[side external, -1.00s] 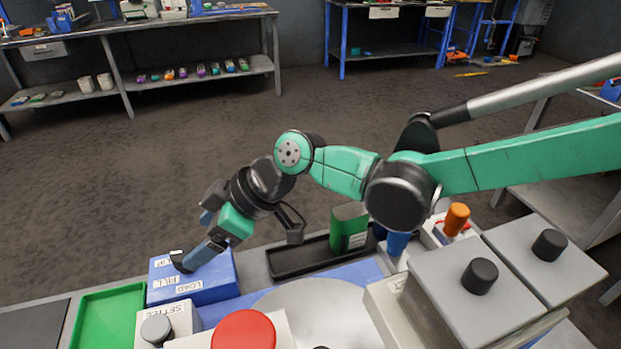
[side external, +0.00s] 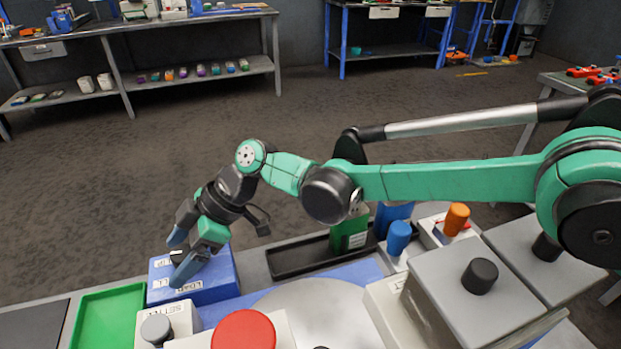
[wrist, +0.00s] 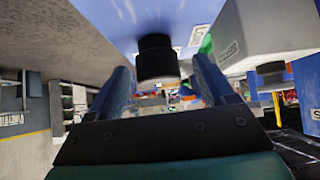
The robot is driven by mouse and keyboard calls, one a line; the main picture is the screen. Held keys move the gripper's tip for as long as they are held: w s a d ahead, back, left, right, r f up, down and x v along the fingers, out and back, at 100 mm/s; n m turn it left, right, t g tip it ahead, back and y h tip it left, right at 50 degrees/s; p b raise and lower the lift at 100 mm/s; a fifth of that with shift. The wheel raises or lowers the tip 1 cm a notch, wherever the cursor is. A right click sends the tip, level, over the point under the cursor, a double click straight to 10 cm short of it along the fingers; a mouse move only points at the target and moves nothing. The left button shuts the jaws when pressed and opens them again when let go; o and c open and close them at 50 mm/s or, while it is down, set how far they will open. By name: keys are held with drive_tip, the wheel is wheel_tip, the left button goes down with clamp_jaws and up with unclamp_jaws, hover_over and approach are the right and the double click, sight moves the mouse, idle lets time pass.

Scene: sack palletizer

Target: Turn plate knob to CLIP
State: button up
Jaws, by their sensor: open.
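The blue box (side external: 215,285) stands at the left of the bench, with white labels on its top. One label reads LOAD; the others are partly covered by my gripper. My gripper (side external: 180,258) is over the box, tilted down, with its fingers apart. A small white mark shows between the fingers in the side view. In the wrist view, a black round knob (wrist: 157,58) lies between the two blue fingers of my gripper (wrist: 161,72), with a gap on each side. I cannot read the knob's setting.
A green tray (side external: 105,315) is left of the box. A grey knob on the SETTLE box (side external: 178,318) and a large red button (side external: 243,330) stand in front. A black tray (side external: 290,262) with a green block (side external: 349,232) lies to the right.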

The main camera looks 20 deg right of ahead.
sight(182, 252)
clamp_jaws()
drive_tip(key=m+t, duration=0.3)
drive_tip(key=m, duration=0.1)
drive_tip(key=shift+m+h, duration=0.3)
unclamp_jaws()
drive_tip(key=shift+v, duration=2.8)
drive_tip(key=shift+s, duration=0.1)
